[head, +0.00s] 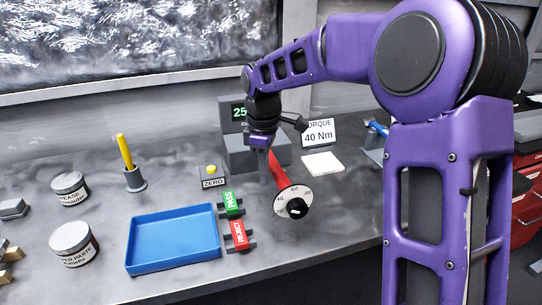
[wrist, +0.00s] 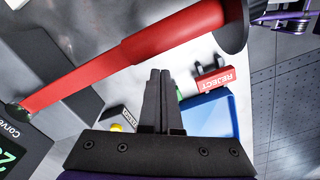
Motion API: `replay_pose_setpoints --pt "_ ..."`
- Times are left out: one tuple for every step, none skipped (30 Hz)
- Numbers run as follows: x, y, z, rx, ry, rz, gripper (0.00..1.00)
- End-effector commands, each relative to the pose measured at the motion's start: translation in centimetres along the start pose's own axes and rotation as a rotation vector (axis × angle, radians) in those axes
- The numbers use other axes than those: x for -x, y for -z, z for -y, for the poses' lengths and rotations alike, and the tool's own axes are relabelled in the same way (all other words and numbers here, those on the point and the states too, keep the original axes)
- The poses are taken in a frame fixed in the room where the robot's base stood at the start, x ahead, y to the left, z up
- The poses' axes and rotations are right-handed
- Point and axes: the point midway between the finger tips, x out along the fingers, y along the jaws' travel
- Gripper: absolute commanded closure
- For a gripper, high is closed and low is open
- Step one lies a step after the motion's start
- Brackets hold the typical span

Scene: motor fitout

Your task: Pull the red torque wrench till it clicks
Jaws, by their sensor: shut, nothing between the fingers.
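The red torque wrench (head: 277,172) stands out from the grey tester block (head: 240,153) toward the bench front, with a round white dial (head: 294,201) at its near end. In the wrist view the wrench (wrist: 165,38) runs across the top, from its head at the left to a dark disc at the upper right. My gripper (head: 265,182) points down just left of the wrench. In the wrist view its fingers (wrist: 158,75) are together and empty, beside the red handle. I cannot tell whether they touch it. The tester display (head: 239,112) shows green digits starting with 25, partly hidden.
A sign (head: 319,134) reads 40 Nm. The ZERO button (head: 212,172), green PASS tag (head: 231,202) and red REJECT tag (head: 239,234) lie left of the wrench. A blue tray (head: 173,263), two jars and a yellow-handled tool (head: 125,152) are farther left. A white pad (head: 322,163) lies right.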

Motion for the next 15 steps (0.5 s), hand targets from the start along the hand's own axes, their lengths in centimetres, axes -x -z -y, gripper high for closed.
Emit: replay_pose_setpoints --pt "0.8 0.0 0.0 0.0 -0.001 0.0 1.0" --pt "1.2 0.0 0.0 0.0 -0.001 0.0 1.0" --pt "1.6 0.0 0.0 0.0 -0.001 0.0 1.0" --pt "2.0 0.0 0.0 0.0 -0.001 0.0 1.0" --pt "2.3 0.0 0.0 0.0 -0.001 0.0 1.0" --pt "2.7 0.0 0.0 0.0 -0.001 0.0 1.0" --pt "3.0 0.0 0.0 0.0 -0.001 0.0 1.0" --pt "3.3 0.0 0.0 0.0 -0.001 0.0 1.0" --pt "3.7 0.0 0.0 0.0 -0.001 0.0 1.0" --pt "4.0 0.0 0.0 0.0 -0.001 0.0 1.0" --pt "4.3 0.0 0.0 0.0 -0.001 0.0 1.0" --pt "4.7 0.1 0.0 0.001 -0.001 0.0 1.0" --pt "5.0 0.1 0.0 0.001 -0.001 -0.001 1.0" --pt "5.2 0.1 0.0 0.001 -0.001 -0.001 1.0" --pt "5.6 0.1 0.0 0.0 -0.001 -0.001 1.0"
